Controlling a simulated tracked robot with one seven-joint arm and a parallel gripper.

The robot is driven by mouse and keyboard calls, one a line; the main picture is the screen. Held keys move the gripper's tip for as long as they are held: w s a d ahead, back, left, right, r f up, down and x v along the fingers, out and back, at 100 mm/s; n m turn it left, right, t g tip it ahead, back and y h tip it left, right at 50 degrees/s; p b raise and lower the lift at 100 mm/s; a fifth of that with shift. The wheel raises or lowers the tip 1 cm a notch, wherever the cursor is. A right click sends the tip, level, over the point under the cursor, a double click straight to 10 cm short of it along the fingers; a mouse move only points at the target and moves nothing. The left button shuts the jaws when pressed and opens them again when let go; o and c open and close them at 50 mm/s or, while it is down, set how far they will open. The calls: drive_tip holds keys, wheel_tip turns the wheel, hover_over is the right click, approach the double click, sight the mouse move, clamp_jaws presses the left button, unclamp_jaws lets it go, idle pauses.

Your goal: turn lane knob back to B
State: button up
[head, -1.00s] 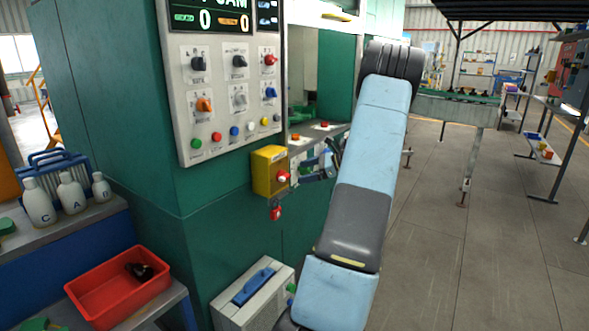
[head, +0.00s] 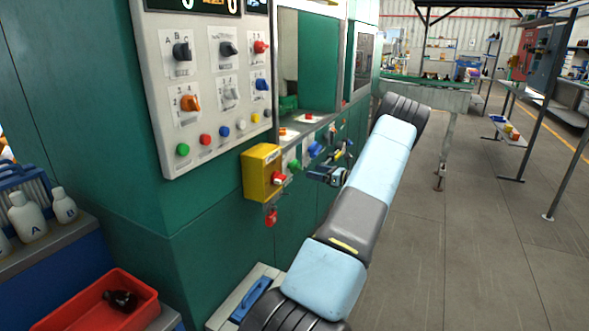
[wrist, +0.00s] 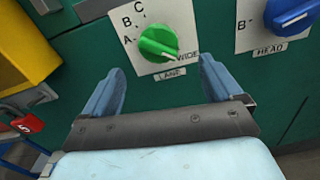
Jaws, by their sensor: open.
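The green lane knob (wrist: 158,43) is on a white plate marked A, B, C and WIDE, with a LANE label below it. Its pale mark points lower right, towards WIDE. In the head view, the green knob (head: 294,165) is small on the green machine's side, right of a yellow box. My gripper (wrist: 160,68) is open and empty, with its blue fingers apart below and to either side of the knob in the wrist view. No contact with the knob shows. In the head view, my gripper (head: 328,175) is beside the machine, partly hidden by my arm.
A blue HEAD knob (wrist: 290,14) is right of the lane plate. A yellow box (head: 261,172) with a red knob juts out on the left, and a red tag (wrist: 27,124) hangs below it. A control panel (head: 208,90) is above left. Open floor lies right.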

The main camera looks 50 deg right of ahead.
sight(301, 169)
drive_tip(key=x, duration=0.9)
drive_tip(key=shift+w+a, duration=0.2)
drive_tip(key=shift+w, duration=0.2)
drive_tip(key=c, duration=1)
